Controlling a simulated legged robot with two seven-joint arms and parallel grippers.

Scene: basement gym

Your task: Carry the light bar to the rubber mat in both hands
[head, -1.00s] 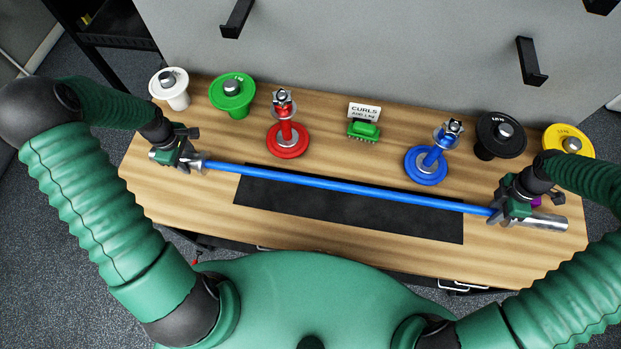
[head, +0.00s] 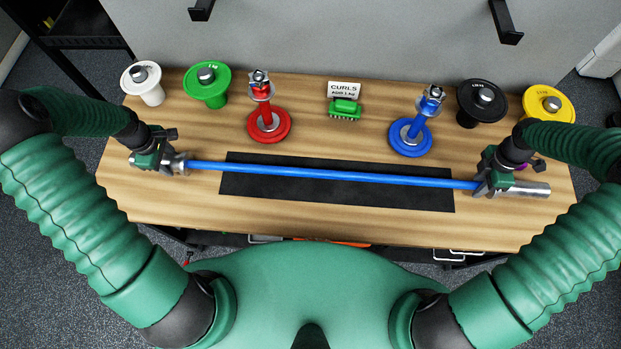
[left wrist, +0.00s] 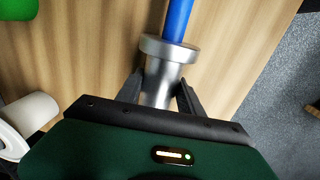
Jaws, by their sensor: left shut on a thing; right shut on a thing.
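The light bar (head: 330,175) has a blue shaft and silver sleeves at both ends. It spans left to right above the black rubber mat (head: 340,197) on the wooden bench; whether it touches the mat I cannot tell. My left gripper (head: 168,160) is shut on the bar's left silver sleeve; the left wrist view shows the fingers (left wrist: 160,90) on both sides of the sleeve, just behind its collar. My right gripper (head: 488,178) is shut on the bar's right end, and the silver sleeve sticks out beyond it.
Behind the bar stand a red plate post (head: 268,125), a blue plate post (head: 411,138), a green brush (head: 344,109) and a "CURLS" sign (head: 344,90). White (head: 142,78), green (head: 207,85), black (head: 482,102) and yellow (head: 549,103) plates line the back edge, near the grey wall.

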